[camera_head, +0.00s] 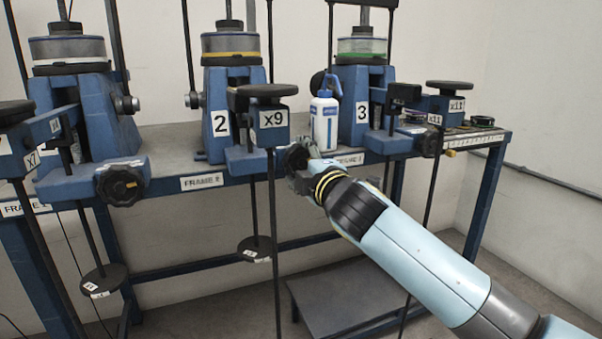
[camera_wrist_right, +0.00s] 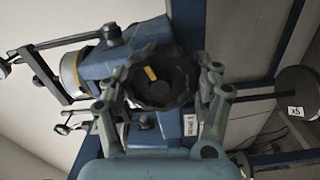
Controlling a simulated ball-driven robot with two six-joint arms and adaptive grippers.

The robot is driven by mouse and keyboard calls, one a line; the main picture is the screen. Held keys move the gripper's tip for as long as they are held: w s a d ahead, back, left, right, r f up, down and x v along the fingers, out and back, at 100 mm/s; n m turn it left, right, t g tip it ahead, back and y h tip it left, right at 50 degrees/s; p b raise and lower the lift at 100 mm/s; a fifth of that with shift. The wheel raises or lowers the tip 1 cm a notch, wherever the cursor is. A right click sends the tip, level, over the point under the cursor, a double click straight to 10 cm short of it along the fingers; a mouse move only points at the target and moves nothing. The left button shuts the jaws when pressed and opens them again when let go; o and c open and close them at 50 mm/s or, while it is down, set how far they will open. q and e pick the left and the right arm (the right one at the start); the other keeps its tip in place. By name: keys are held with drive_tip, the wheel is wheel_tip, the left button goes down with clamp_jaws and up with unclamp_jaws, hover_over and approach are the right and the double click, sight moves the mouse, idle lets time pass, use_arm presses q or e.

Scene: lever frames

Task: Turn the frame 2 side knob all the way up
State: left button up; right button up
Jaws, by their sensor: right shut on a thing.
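The frame 2 (camera_head: 222,115) is a blue lever frame with a white "2" label, left of centre in the head view. Its side knob (camera_head: 296,155) is black and mostly covered by my gripper there. In the right wrist view the scalloped black knob (camera_wrist_right: 170,92) shows face-on with a yellow mark on it, up and left of its centre. My right gripper (camera_head: 304,168) is shut on this knob; in the right wrist view its fingers (camera_wrist_right: 160,82) sit on opposite sides of the rim. My left gripper is not in view.
A white and blue bottle (camera_head: 325,120) stands on the bench just behind my gripper. The frame 3 (camera_head: 361,105) is to the right, with its own black knob (camera_head: 429,143). Another knob (camera_head: 121,185) is at left. Hanging weights (camera_head: 257,249) and rods are below the bench.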

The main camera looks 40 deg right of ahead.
drive_tip(key=o, duration=1.3)
drive_tip(key=shift+m, duration=0.5)
drive_tip(key=o, duration=0.3)
drive_tip(key=shift+w, duration=0.15)
drive_tip(key=shift+o, duration=0.2)
drive_tip(key=shift+p+v, duration=0.35)
drive_tip(key=shift+v, duration=2.75)
